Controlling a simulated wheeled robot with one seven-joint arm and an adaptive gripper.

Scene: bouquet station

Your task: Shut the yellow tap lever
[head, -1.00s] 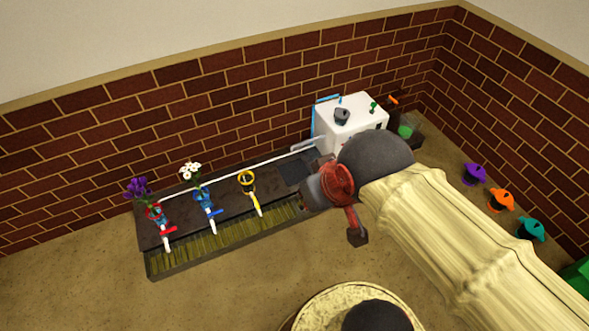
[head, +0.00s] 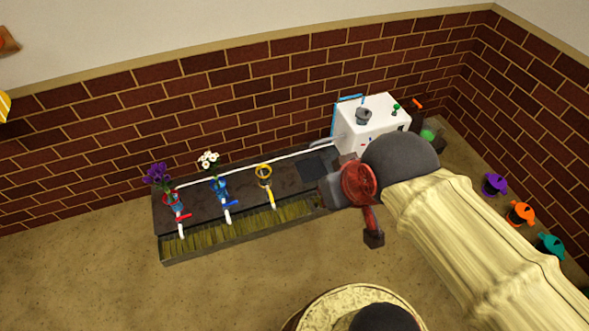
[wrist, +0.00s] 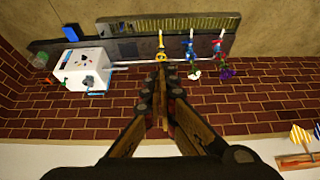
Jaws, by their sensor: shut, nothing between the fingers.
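The yellow tap (head: 271,194) is the rightmost of three taps on the dark trough. Its yellow lever seems to lie along the white spout, below a yellow ring (head: 264,170). In the wrist view the yellow tap (wrist: 161,45) is just beyond my fingertips. My gripper (wrist: 160,70) is shut and empty, pointing at the yellow ring; I cannot tell whether they touch. In the head view my arm hides the fingers, and the wrist end is right of the yellow tap.
The blue tap (head: 226,213) and red tap (head: 181,223) stand left, levers crosswise, with flowers behind them. A white box (head: 372,125) is at the trough's right end. A brick wall (head: 230,110) rises behind. Purple, orange and teal pots (head: 549,245) stand far right.

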